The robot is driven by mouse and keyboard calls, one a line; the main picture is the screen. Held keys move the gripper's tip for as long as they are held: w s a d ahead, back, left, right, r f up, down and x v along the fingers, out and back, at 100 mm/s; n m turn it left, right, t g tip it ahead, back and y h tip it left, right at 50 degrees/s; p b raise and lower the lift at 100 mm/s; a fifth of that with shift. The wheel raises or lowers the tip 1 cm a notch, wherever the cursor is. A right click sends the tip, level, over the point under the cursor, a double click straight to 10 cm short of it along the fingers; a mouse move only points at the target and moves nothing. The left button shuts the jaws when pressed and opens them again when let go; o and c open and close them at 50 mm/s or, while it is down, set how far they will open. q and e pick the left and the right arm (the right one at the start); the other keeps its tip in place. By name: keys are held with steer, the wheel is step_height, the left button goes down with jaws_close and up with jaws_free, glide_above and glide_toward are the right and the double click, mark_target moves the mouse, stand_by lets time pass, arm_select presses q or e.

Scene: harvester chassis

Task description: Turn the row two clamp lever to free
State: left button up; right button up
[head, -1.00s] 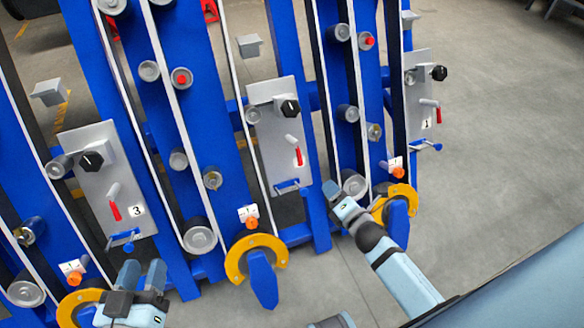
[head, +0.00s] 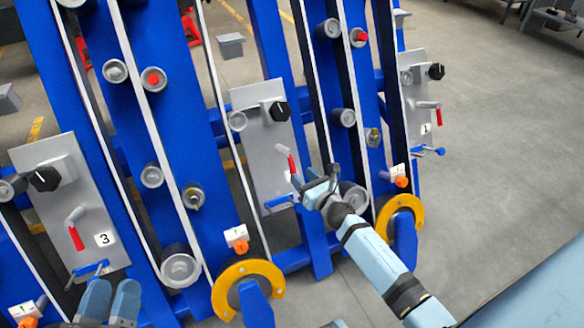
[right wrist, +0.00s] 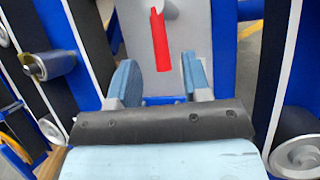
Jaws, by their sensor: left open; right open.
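The middle grey panel (head: 262,150), between the panels labelled 3 and 1, carries a black knob, a red-handled lever (head: 292,165) and a blue handle (head: 280,203) at its lower edge. Its number label is not visible. My right gripper (head: 316,180) is open and empty, just right of the red lever in the head view. In the right wrist view the red lever (right wrist: 160,40) hangs down above the gap between the open fingers (right wrist: 160,82), with no contact visible. The blue handle (right wrist: 160,101) shows lower in that gap. My left gripper (head: 110,300) is open and empty at the lower left.
Panel 3 (head: 60,190) stands at left and panel 1 (head: 412,110) at right, each with a red lever. Blue uprights, belts and rollers (head: 180,265) flank the panels. Yellow ring guards (head: 235,275) stick out low down. The floor at right is clear.

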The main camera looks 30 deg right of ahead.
mark_target(294, 168)
steer(key=w, duration=0.6)
steer(key=shift+a+b, duration=0.3)
steer(key=shift+b, duration=0.1)
steer(key=shift+c, duration=0.3)
jaws_close()
